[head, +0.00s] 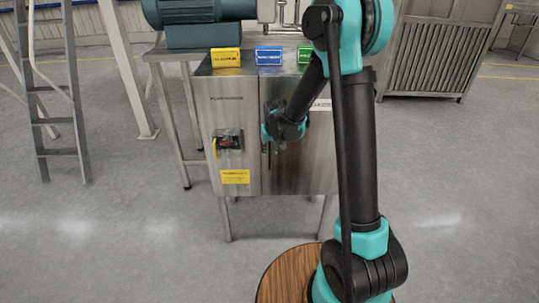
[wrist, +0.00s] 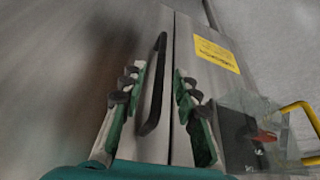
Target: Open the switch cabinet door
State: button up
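The steel switch cabinet (head: 228,110) stands ahead, and its door (head: 307,165) is the right half of its front. The door looks closed, with a narrow seam beside it. A black bar handle (wrist: 154,88) stands upright along the door's edge; its lower end also shows in the head view (head: 268,156). My gripper (head: 270,142) is at the handle. In the wrist view my gripper (wrist: 156,82) is open, with one finger on each side of the handle and gaps between. My arm hides part of the door in the head view.
A red and black rotary switch (head: 228,142) with a yellow part sits on the left panel, above a yellow label (head: 235,177). A ladder (head: 55,100) stands left. Floor in front is clear.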

jog(key=shift+x, duration=1.9)
grip_shut()
